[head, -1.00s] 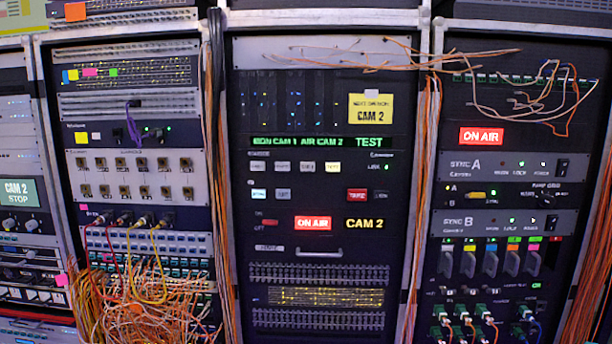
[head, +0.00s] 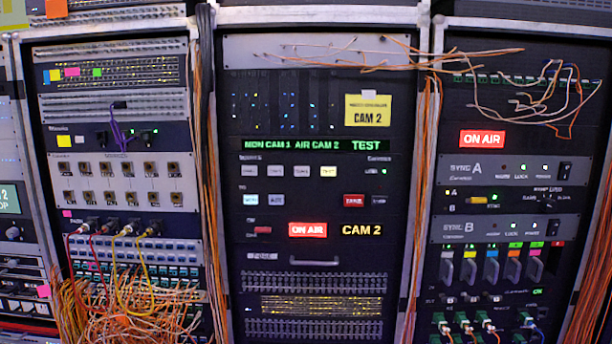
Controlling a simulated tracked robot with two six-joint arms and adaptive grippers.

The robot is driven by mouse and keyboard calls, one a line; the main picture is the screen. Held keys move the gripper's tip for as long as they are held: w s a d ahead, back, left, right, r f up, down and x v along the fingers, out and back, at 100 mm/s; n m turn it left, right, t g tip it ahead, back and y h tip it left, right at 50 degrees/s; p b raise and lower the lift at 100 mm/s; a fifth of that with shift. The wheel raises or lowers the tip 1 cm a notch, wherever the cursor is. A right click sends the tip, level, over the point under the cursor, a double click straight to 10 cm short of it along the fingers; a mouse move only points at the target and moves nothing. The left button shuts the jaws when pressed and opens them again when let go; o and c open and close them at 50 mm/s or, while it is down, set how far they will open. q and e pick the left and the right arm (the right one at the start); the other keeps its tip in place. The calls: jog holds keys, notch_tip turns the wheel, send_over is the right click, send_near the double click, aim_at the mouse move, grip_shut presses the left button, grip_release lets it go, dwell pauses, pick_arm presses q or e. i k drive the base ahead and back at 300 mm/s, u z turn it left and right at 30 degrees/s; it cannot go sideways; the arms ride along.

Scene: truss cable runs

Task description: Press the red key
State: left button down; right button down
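A lit red key (head: 354,200) with small, blurred lettering sits in the lower right of the button panel on the middle rack, in the head view. A dark key (head: 378,199) is directly to its right. A smaller red switch (head: 263,230) is lower left on the same panel, beside the red ON AIR sign (head: 307,230). The red key is unobstructed. Neither gripper is in view.
Rows of white keys (head: 275,171) lie above and left of the red key. Loose orange cables (head: 400,55) cross the top of the middle rack. A cable tangle (head: 140,315) hangs at lower left. The front of the middle panel is clear.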

aim_at(349, 200)
jog(key=i, duration=0.85)
jog(key=z, duration=0.05)
